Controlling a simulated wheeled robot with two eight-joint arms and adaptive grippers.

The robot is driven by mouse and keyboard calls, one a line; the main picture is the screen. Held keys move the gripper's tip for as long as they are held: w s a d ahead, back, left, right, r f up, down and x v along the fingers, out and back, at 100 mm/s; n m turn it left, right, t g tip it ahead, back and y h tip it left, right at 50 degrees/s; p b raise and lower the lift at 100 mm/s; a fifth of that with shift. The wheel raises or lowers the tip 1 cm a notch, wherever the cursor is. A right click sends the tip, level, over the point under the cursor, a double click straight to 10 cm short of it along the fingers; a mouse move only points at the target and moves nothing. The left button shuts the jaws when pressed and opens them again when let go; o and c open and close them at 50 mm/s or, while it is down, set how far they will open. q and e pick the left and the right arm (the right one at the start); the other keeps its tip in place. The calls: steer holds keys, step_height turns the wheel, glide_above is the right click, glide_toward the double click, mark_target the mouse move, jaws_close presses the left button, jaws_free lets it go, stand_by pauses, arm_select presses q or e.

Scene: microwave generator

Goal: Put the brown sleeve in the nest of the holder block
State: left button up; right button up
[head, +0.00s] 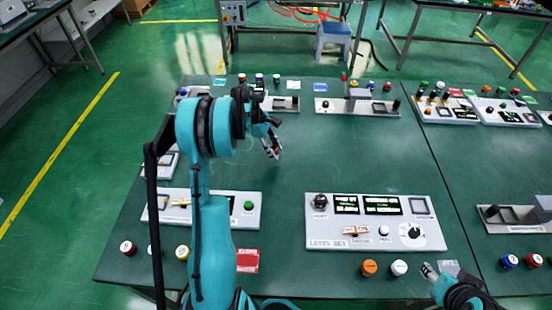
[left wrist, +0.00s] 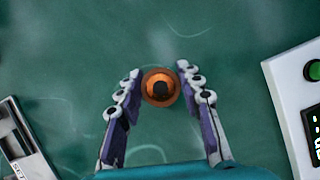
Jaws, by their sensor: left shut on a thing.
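The brown sleeve (left wrist: 160,99) shows end-on in the left wrist view as an orange-brown ring with a dark centre. It sits between the fingertips of my left gripper (left wrist: 161,86), which is shut on it. In the head view my left gripper (head: 272,149) is over the open middle of the table, with a small bit of the brown sleeve (head: 277,151) at its tips. I cannot tell for sure which fixture is the holder block; a grey block (head: 358,93) stands on a plate at the back. My right gripper (head: 428,271) is at the front right, its jaws unclear.
A white control panel (head: 375,225) lies at the front middle and another panel (head: 245,221) at the front left. An orange cap (head: 369,268) and a white cap (head: 399,268) stand near the front edge. Small panels line the back. The green table (head: 330,155) is clear between.

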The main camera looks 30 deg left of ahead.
mark_target(276, 162)
arm_select(q)
steer(key=shift+w+f, duration=0.4)
steer(key=shift+f, duration=0.05)
steer(key=shift+f+b, duration=0.8)
steer(key=shift+f, duration=1)
steer(key=o, duration=1.3)
